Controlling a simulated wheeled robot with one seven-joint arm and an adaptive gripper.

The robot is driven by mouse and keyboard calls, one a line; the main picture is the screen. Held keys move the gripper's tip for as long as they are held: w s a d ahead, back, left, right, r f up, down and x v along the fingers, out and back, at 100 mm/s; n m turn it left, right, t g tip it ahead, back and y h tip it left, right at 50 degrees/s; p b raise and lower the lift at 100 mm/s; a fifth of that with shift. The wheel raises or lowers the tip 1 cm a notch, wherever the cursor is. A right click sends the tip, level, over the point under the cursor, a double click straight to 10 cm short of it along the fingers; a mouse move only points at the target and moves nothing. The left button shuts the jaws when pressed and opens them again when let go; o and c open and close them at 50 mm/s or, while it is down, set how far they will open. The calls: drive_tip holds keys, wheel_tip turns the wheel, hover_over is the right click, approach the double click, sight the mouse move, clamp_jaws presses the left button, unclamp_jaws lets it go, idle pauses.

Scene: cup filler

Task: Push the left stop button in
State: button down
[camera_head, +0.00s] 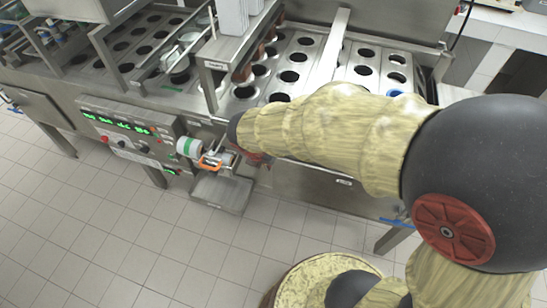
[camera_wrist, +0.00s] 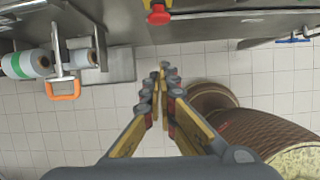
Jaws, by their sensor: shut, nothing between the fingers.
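In the wrist view a red stop button (camera_wrist: 158,16) on a yellow base sticks out from the machine's front edge at the top. My gripper (camera_wrist: 163,68) is shut and empty, its fingertips below that button in the picture and apart from it. In the head view a red knob (camera_head: 104,139) shows on the control panel (camera_head: 125,128) at the left, well left of my arm. I cannot tell from the pictures alone which is the left stop button. In the head view my arm's dark wrist hides most of my gripper, and a small red part beside it is unclear.
Beside the gripper are a white and green roll (camera_wrist: 25,64), an orange handle (camera_wrist: 62,91) and a metal tray (camera_head: 222,192). The steel filler (camera_head: 330,60) with cup holes stands behind. Tiled floor is clear at the left.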

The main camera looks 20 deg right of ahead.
drive_tip(key=shift+n, duration=0.3)
drive_tip(key=shift+d+f, duration=0.1)
drive_tip(key=w+d+f+b, duration=0.4)
drive_tip(key=w+f+b, duration=0.1)
drive_tip(key=f, duration=0.4)
drive_tip(key=shift+w+d, duration=0.25)
drive_tip(key=shift+w, duration=0.4)
